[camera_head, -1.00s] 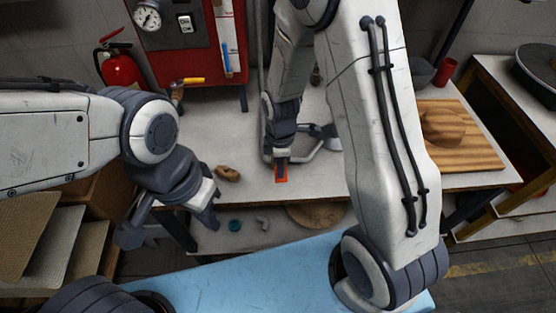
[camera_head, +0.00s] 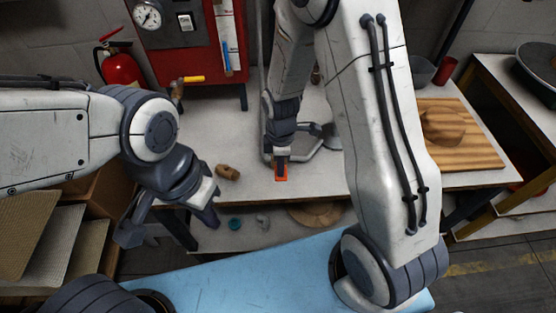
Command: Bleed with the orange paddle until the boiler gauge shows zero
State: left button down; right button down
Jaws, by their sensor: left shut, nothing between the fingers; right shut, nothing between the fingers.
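The boiler gauge (camera_head: 147,15) is a round white dial on the dark panel of the red boiler at the upper left; its reading is too small to tell. The orange paddle (camera_head: 282,174) shows at the front edge of the white bench. My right gripper (camera_head: 281,157) is shut, pointing down at the paddle; its fingertips are right over it, and I cannot tell whether they touch. My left gripper (camera_head: 207,213) is shut and empty, in front of the bench to the left of the paddle.
A brown wooden piece (camera_head: 228,172) lies on the bench between my grippers. A yellow-handled tool (camera_head: 188,80) is by the boiler, near a red extinguisher (camera_head: 121,69). A hat-shaped wooden block (camera_head: 442,125) sits on a board at right. A blue surface (camera_head: 255,275) is in front.

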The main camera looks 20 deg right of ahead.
jog(key=shift+r+p, duration=0.65)
jog(key=shift+r, duration=0.15)
jog(key=shift+r+p, duration=0.45)
jog(key=shift+r, duration=0.05)
jog(key=r+p, duration=0.3)
jog(key=r, duration=0.1)
jog(key=shift+w+r+p, duration=0.1)
jog(key=shift+w+p, duration=0.15)
jog(key=shift+p, duration=0.1)
notch_tip(320, 180, up, 9)
jog(key=b, duration=0.2)
jog(key=shift+w, duration=0.35)
jog(key=shift+d, duration=0.1)
